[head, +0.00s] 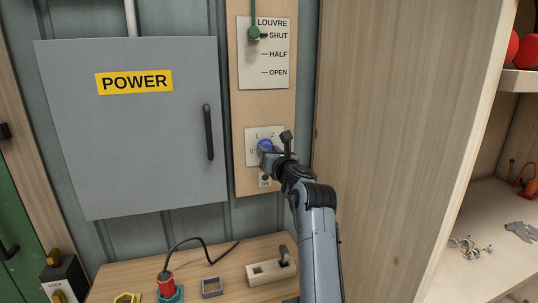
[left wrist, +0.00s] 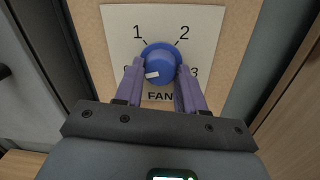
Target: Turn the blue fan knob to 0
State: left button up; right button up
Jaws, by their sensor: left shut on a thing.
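The blue fan knob (head: 265,146) is on a white plate on the wooden panel, right of the grey power box. In the left wrist view the knob (left wrist: 160,62) sits between the numbers 1 and 2 above and 0 and 3 at the sides. Its white mark is at its lower left, on the side of the 0, which a finger partly hides. My left gripper (left wrist: 160,86) is shut on the knob, one purple finger on each side. In the head view my left gripper (head: 270,155) partly covers the plate. My right gripper is not in view.
The grey power box (head: 140,140) with its black handle (head: 208,132) is close on the left. A louvre plate (head: 264,60) with a green lever is above. A tall wooden side panel (head: 385,130) stands at right. Several small items lie on the bench below.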

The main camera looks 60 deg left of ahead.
pick_arm(q)
jog(key=o, duration=1.1)
jog(key=shift+c, duration=0.2)
jog(key=v, duration=1.1)
jog(key=shift+p, duration=0.45)
jog(key=shift+a, duration=0.1)
